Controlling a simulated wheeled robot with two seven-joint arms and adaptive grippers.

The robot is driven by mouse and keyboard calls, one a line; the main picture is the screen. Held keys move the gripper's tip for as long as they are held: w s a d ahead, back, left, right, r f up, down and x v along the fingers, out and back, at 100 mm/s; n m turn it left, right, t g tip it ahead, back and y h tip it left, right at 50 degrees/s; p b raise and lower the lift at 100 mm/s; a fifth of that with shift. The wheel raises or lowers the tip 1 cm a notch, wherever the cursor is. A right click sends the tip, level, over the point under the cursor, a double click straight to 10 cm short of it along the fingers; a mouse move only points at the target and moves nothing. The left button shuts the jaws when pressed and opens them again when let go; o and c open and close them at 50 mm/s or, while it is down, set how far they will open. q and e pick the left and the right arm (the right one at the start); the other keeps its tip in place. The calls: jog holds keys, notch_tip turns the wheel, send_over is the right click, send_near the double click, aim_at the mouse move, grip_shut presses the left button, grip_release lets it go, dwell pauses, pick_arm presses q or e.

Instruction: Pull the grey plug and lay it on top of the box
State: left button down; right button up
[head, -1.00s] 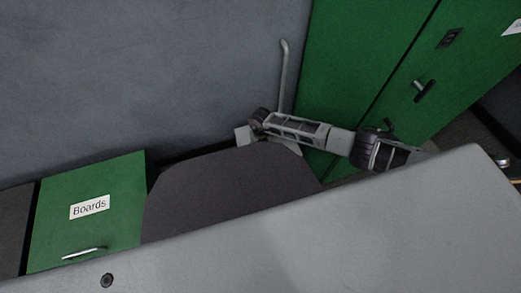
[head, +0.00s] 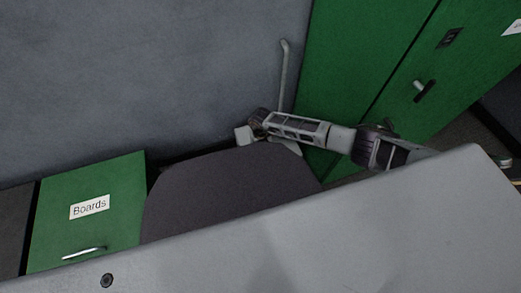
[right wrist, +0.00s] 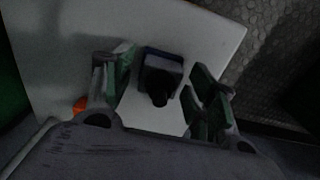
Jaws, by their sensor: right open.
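In the right wrist view a dark plug (right wrist: 160,83) stands out from a pale box-like surface (right wrist: 215,38), with a bluish edge around its base. My right gripper (right wrist: 163,80) is open, with one green-padded finger on each side of the plug. I see a gap on both sides; the view is dim and contact is hard to judge. The plug does not show in the head view, and the big grey panel (head: 330,215) in front covers the lower part of that view. My left gripper is in neither view.
A green cabinet labelled Boards (head: 115,180) stands at left. A tall green cabinet (head: 350,50) with handles stands at right, before a grey wall (head: 150,70). In the wrist view an orange spot (right wrist: 79,104) lies left of the fingers, and textured floor (right wrist: 280,50) shows at right.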

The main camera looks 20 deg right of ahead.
grip_shut()
dwell(0.5)
jog(key=shift+r+p, duration=2.15)
jog(key=shift+r, duration=0.85)
